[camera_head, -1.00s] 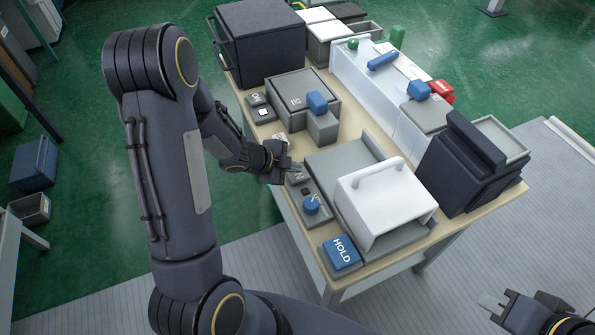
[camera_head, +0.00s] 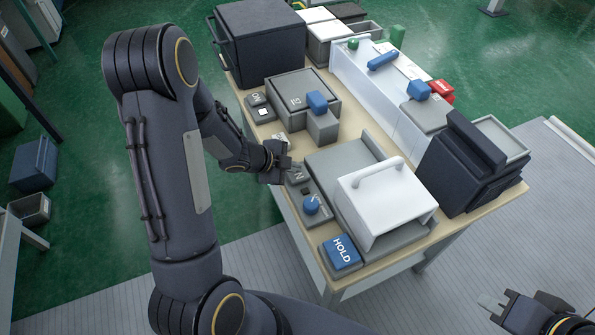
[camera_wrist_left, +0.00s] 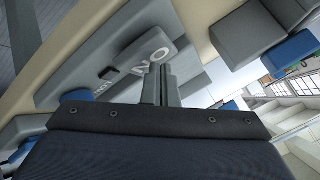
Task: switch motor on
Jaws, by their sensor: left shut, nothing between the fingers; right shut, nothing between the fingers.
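A grey control panel (camera_head: 318,212) lies along the table's left edge. It carries a blue knob (camera_head: 311,204), a small black switch (camera_head: 305,190) and a lettered grey end. In the left wrist view the panel (camera_wrist_left: 128,72) shows large white letters that read like "ON", the black switch (camera_wrist_left: 108,73) and part of the blue knob (camera_wrist_left: 76,96). My left gripper (camera_head: 295,168) is shut and empty at the lettered end; its fingertips (camera_wrist_left: 160,72) overlap the panel there, and I cannot tell whether they touch. My right gripper (camera_head: 488,300) is shut and empty, away from the table.
A blue HOLD button (camera_head: 341,252) sits at the table's near corner. A white cover with a handle (camera_head: 385,203) stands right of the panel. A grey box (camera_head: 302,97) and a blue-topped block (camera_head: 322,126) stand beyond my left gripper.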

